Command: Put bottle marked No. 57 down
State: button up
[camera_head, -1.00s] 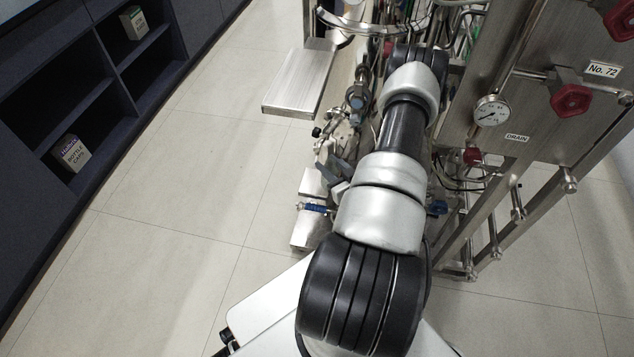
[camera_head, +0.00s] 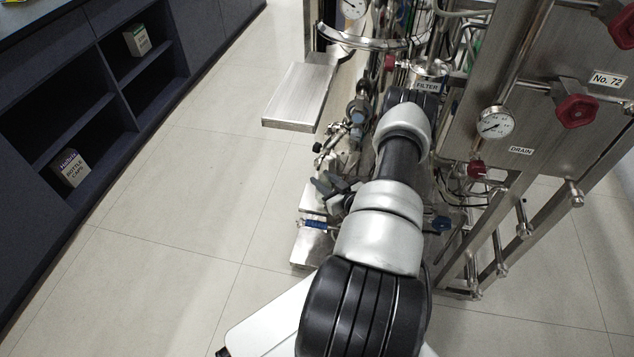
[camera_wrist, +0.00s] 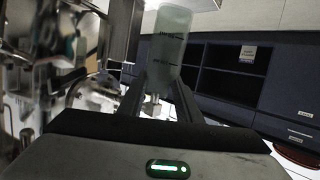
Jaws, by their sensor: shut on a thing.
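A pale, translucent bottle (camera_wrist: 170,50) with dark markings stands out ahead of my wrist in the wrist view. My gripper (camera_wrist: 160,88) is shut on it, one dark finger on each side. A small metal fitting shows below the bottle between the fingers. I cannot read a No. 57 label on it. In the head view, my arm runs up the middle against the skid, and I cannot clearly make out the bottle there.
A bare metal shelf (camera_head: 298,96) juts left from the skid. A lower metal plate (camera_head: 313,245) with a blue-handled valve is nearer. The steel panel (camera_head: 545,125) with gauge and red valves is at right. Dark cabinets (camera_head: 100,90) stand left. Floor between is clear.

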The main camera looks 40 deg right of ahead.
jog(key=w, duration=0.3)
jog(key=shift+w+d, duration=0.1)
jog(key=shift+w, duration=0.05)
jog(key=shift+w+f+b, duration=0.15)
jog(key=shift+f+b, duration=0.35)
jog(key=shift+f, duration=0.4)
jog(key=shift+w+f+b, duration=0.1)
jog(key=shift+f+b, duration=0.35)
jog(key=shift+f, duration=0.4)
jog(key=shift+f, duration=0.1)
jog(key=o, duration=1.2)
jog(key=p+v, duration=0.3)
jog(key=v, duration=0.9)
